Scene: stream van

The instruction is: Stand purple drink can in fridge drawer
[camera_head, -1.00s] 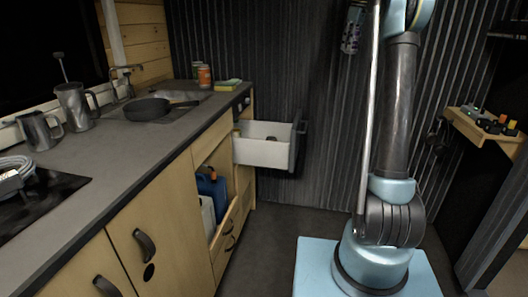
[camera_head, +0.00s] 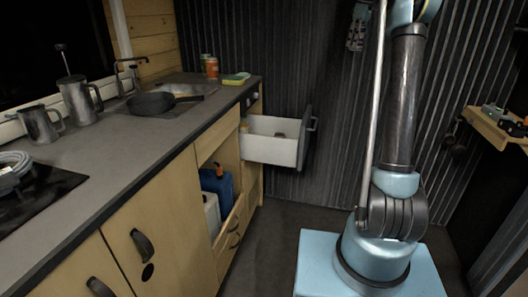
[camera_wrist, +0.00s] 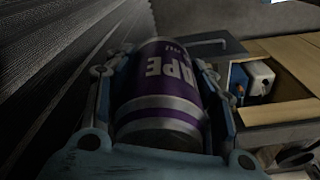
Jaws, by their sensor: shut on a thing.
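The purple drink can (camera_wrist: 160,85) with white lettering fills the middle of the wrist view. My gripper (camera_wrist: 163,75) is shut on it, with a finger along each side. The fridge drawer (camera_head: 270,150), white with a dark front, is pulled open at the far end of the counter. Its floor is mostly hidden, and a small dark shape shows inside. The wrist view shows a dark-edged shape beyond the can that may be the drawer; I cannot tell.
The counter (camera_head: 110,150) runs along the left with a pan (camera_head: 152,103), metal jugs, a sponge (camera_head: 236,79) and cans on it. An open cabinet holds a blue container (camera_head: 217,186). A small shelf (camera_head: 497,128) juts out at right. The floor before the drawer is clear.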

